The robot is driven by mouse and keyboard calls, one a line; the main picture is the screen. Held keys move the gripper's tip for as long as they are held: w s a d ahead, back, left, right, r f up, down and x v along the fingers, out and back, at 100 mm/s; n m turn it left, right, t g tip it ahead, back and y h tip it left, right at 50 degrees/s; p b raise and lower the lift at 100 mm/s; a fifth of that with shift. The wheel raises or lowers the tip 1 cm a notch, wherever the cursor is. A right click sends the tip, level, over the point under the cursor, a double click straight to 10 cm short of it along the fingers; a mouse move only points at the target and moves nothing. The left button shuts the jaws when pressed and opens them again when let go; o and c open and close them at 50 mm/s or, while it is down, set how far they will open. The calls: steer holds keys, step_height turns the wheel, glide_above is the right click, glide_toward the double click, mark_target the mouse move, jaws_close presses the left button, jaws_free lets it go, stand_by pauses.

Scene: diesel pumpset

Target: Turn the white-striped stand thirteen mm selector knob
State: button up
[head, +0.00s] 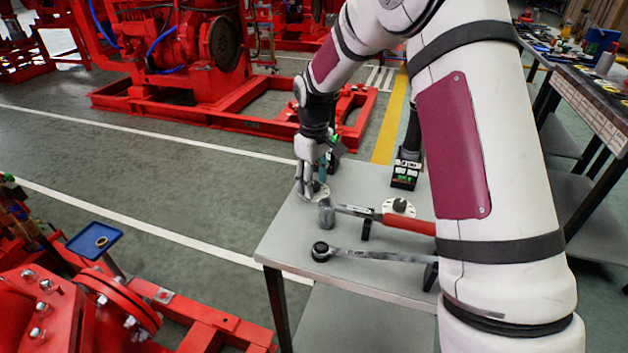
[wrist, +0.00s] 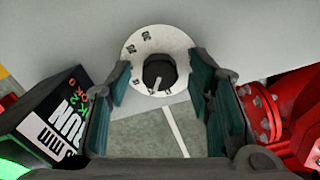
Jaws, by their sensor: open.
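A black selector knob (wrist: 160,74) with a pale pointer sits in a round white dial plate (wrist: 140,45) with printed marks, on the grey table. My gripper (wrist: 160,84) is open, with its teal-lined fingers on either side of the knob in the wrist view; contact cannot be told. In the head view my gripper (head: 312,184) points down over a white dial (head: 321,195) near the table's far left edge, largely hiding it. A second white dial (head: 398,207) with a dark knob lies further right. White stripes on a stand cannot be made out.
A black box with a lit label (wrist: 52,128) stands left of my gripper in the wrist view. Red machinery (head: 215,105) stands beyond.

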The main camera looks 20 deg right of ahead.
jaws_close()
steer(key=shift+m, duration=0.4)
steer(key=m, duration=0.4)
steer(key=shift+m+p, duration=0.3)
steer(key=m, duration=0.5)
steer(key=shift+p, duration=0.4)
steer(key=m+p, duration=0.1)
steer(key=m, duration=0.4)
steer(key=shift+m, duration=0.4)
steer(key=shift+m+p, duration=0.5)
steer(key=shift+m, duration=1.8)
steer(key=shift+w, duration=0.1)
